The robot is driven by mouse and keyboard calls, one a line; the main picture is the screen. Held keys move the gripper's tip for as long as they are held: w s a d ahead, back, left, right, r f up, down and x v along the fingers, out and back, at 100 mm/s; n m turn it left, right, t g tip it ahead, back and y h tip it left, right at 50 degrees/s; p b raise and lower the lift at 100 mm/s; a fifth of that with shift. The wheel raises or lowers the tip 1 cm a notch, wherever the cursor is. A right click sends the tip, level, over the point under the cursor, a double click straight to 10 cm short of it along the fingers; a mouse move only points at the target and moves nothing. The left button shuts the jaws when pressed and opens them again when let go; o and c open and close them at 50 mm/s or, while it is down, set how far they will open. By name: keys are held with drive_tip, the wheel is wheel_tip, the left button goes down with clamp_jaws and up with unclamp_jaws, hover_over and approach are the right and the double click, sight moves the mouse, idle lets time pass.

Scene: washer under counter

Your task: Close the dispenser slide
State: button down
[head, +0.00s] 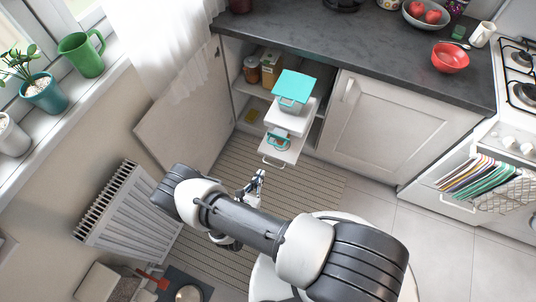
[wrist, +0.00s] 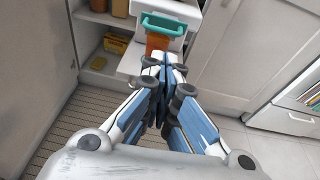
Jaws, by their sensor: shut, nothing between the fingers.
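The white slide unit stands pulled out of the open cabinet in the head view, with an upper white slide (head: 304,117) and a lower white tray (head: 288,153). I cannot tell which level is the dispenser slide. My gripper (head: 260,174) is shut and empty, in front of and below the tray. In the wrist view my gripper (wrist: 165,66) points toward the slides, its fingers hiding part of the tray.
The cabinet door (head: 180,120) stands open on the left, near a radiator (head: 125,215). Jars and boxes (head: 270,70) stand on the cabinet shelf. A closed cabinet door (head: 370,120) is on the right.

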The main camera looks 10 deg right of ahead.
sight(275, 144)
drive_tip(key=b+x, duration=0.3)
drive_tip(key=x, duration=1)
drive_tip(key=shift+w+d, duration=0.2)
drive_tip(key=shift+d, duration=0.1)
drive_tip(key=x, duration=0.2)
drive_tip(key=r+b+x, duration=0.1)
drive_tip(key=x, duration=0.1)
drive_tip(key=shift+w+d, duration=0.15)
drive_tip(key=shift+w, duration=0.05)
drive_tip(key=p+v, duration=0.2)
drive_tip(key=v, duration=1.2)
